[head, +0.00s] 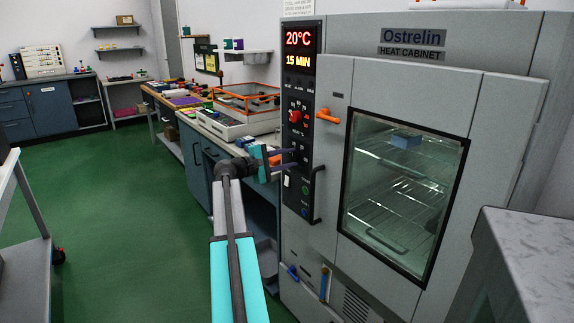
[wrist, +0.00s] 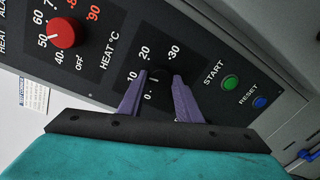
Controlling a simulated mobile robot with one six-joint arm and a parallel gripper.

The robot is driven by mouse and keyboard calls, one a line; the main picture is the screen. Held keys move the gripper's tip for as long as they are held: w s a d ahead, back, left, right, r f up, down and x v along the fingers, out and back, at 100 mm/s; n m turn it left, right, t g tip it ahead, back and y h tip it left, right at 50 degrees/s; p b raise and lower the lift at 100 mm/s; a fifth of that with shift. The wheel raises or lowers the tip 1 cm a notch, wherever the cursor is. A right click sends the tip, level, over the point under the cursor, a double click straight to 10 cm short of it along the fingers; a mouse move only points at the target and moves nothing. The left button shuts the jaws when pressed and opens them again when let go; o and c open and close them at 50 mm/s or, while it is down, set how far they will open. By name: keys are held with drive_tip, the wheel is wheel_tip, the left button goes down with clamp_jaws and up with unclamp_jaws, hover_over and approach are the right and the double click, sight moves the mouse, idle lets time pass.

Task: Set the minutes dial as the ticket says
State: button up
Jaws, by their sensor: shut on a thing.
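The heat cabinet (head: 350,75) has a dark control panel with a lit display (head: 298,49) reading 20°C and 15 MIN. In the wrist view the black minutes dial (wrist: 159,85) sits among the marks 0, 10, 20 and 30. My gripper (wrist: 158,94) has its purple fingers on either side of this dial and is shut on it. In the head view my gripper (head: 290,159) reaches the panel from the left and hides most of the dial. I cannot make out the dial's pointer clearly. No readable ticket shows.
The red heat dial (wrist: 63,32) is above the minutes dial, near the 50 mark. The green START button (wrist: 230,83) and blue RESET button (wrist: 260,102) are close by. An orange door handle (head: 328,117) sticks out right of the panel. A blue box (head: 406,140) is inside the cabinet.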

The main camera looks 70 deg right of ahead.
drive_tip(key=m+b, duration=0.4)
drive_tip(key=shift+d, duration=0.1)
drive_tip(key=m+t+b, duration=0.1)
drive_tip(key=m+b, duration=0.4)
drive_tip(key=shift+s+f+h, duration=0.1)
drive_tip(key=shift+h, duration=0.3)
drive_tip(key=m+b, duration=0.6)
drive_tip(key=b, duration=0.1)
drive_tip(key=shift+f+h, duration=0.1)
drive_tip(key=shift+h, duration=0.2)
drive_tip(key=m+b, duration=0.4)
drive_tip(key=o, duration=1)
drive_tip(key=shift+o, duration=0.2)
